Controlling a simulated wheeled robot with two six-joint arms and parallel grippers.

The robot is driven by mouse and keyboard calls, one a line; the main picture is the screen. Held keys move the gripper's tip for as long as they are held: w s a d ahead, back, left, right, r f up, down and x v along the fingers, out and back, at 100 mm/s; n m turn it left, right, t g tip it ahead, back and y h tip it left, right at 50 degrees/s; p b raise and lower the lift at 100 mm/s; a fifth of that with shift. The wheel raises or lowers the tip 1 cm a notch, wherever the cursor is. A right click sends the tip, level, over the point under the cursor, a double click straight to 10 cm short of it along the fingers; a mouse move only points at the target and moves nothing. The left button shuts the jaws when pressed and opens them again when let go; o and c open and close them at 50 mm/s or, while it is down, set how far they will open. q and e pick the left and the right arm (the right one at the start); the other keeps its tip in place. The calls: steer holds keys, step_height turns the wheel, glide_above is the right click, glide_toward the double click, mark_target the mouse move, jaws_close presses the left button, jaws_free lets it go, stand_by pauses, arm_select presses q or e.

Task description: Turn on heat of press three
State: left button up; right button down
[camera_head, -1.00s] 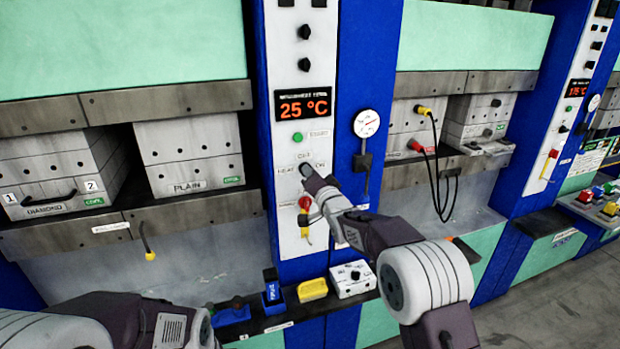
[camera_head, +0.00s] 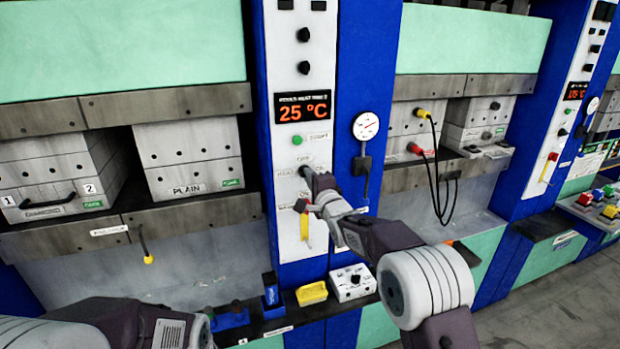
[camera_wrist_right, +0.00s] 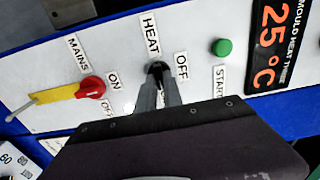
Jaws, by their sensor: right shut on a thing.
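The white control panel (camera_head: 300,140) of press three has a display (camera_head: 303,107) reading 25 °C; the right wrist view labels the display (camera_wrist_right: 270,45) MOULD HEAT THREE. The black heat selector knob (camera_wrist_right: 157,68) sits between the HEAT and OFF labels. My right gripper (camera_wrist_right: 158,82) is shut on this knob, its fingers covering most of it and a label below. Its exact pointing direction is hard to tell. In the head view my right gripper (camera_head: 308,174) reaches the panel from the lower right. My left arm shows at the lower left; its gripper is not in view.
A green START button (camera_wrist_right: 222,47) is near the display. The red MAINS switch (camera_wrist_right: 92,87) with a yellow tag is close beside my fingers. A pressure gauge (camera_head: 366,126) is right of the panel. A yellow block (camera_head: 312,293) and white box (camera_head: 350,283) sit on the ledge below.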

stand_by(0.4)
steer(key=c, duration=1.5)
jaws_free()
steer(key=shift+s, duration=0.1)
steer(key=b+v, duration=0.3)
steer(key=v, duration=0.6)
steer(key=shift+b, duration=0.35)
